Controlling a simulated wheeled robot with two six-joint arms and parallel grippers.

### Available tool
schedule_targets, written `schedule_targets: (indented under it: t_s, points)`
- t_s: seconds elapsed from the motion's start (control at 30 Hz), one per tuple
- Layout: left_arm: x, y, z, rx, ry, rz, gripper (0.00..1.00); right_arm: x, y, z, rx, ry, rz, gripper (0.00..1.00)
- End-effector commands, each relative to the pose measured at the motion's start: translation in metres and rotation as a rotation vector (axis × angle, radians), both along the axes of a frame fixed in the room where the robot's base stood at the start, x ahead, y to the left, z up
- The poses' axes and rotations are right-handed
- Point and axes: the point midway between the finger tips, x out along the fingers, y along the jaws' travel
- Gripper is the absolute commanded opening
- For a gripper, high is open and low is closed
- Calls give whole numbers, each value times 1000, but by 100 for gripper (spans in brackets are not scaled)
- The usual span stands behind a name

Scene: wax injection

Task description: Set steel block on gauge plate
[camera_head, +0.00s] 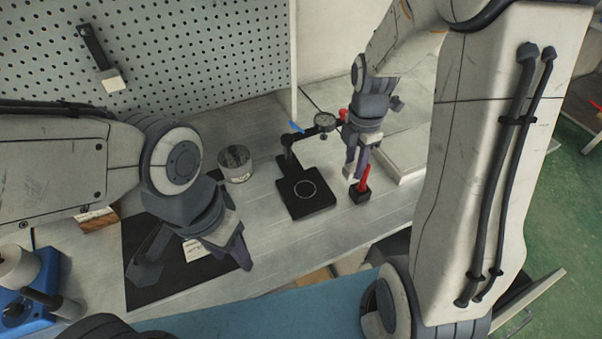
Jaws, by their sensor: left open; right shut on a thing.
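The gauge plate (305,201) is a flat black square with a thin ring marked on it, under a dial gauge (324,121) on a black stand. My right gripper (354,172) is shut just right of the plate. A small pale block (348,172) shows at its fingertips and may be the steel block, but the fingers hide much of it. The plate's top looks bare. My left gripper (196,262) is open and empty over the black mat, with its fingers wide apart.
A grey round tin (236,162) stands left of the gauge stand. A red-handled tool in a black base (360,195) is close beside my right gripper. A blue machine (32,292) is at the lower left. The bench (262,222) is clear between mat and plate.

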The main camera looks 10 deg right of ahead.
Motion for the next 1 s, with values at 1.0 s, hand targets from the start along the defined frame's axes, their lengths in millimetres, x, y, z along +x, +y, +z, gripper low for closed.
schedule_targets:
  t_s: [1.0]
  points:
    - [0, 0, 25, 0, 0, 0, 50, 60, 98, -107, 0, 2, 0, 0]
